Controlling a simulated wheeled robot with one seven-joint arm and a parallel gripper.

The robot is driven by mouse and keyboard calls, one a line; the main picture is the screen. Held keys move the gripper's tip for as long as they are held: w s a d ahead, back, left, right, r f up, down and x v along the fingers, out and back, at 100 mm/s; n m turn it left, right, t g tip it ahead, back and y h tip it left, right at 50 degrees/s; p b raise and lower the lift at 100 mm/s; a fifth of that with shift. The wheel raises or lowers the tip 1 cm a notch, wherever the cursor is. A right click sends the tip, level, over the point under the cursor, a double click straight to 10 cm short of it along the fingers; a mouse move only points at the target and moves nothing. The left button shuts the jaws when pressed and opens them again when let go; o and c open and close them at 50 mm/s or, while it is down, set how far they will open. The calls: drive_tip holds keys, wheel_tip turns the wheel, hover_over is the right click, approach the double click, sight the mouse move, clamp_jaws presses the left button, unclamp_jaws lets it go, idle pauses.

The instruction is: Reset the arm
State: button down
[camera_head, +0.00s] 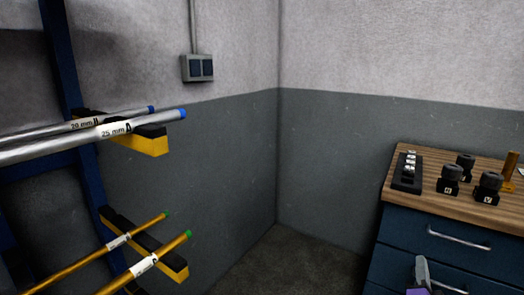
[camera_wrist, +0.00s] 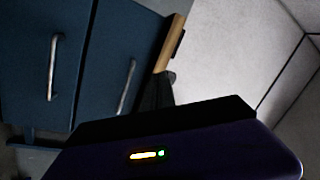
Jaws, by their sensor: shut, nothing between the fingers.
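My gripper (camera_head: 421,270) shows only in part at the bottom edge of the head view, in front of the blue drawer cabinet (camera_head: 392,240). A grey piece points up there with a bit of purple below it. In the wrist view, my gripper's dark fingers (camera_wrist: 157,92) show beyond the purple housing with its small lights. The fingers are shut and hold nothing. The cabinet's blue fronts and handles fill the left of the wrist view. Most of my arm is out of view.
The wooden cabinet top (camera_head: 432,183) carries a black block with small pieces (camera_head: 407,172), several dark knob-like parts (camera_head: 450,179) and a brass-coloured post (camera_head: 510,170). A rack at left holds silver bars (camera_head: 60,141) and yellow bars (camera_head: 150,264) jutting out. The floor (camera_head: 285,265) between is clear.

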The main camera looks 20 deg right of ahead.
drive_tip(key=s+a+r+n+t+y+p, duration=0.15)
drive_tip(key=s+a+n+y, duration=0.25)
drive_tip(key=s+a+n, duration=0.55)
drive_tip(key=s+a+r+n+t+y+p, duration=0.15)
drive_tip(key=s+a+n+y, duration=0.4)
drive_tip(key=a, duration=0.75)
drive_tip(key=s+a+r+n+g+y+p, duration=0.1)
drive_tip(key=s+a+r+n+y+p, duration=0.1)
drive_tip(key=s+a, duration=0.5)
drive_tip(key=s+a+r+n+g+y+p, duration=0.1)
drive_tip(key=s+a, duration=0.6)
drive_tip(key=s, duration=0.7)
wheel_tip(320, 180, up, 2)
drive_tip(key=shift+s+a+r+n+g+y+p, duration=0.2)
drive_tip(key=shift+s+a+n+g+y+p, duration=0.15)
drive_tip(key=shift+g+p, duration=0.3)
drive_tip(key=shift+d, duration=0.15)
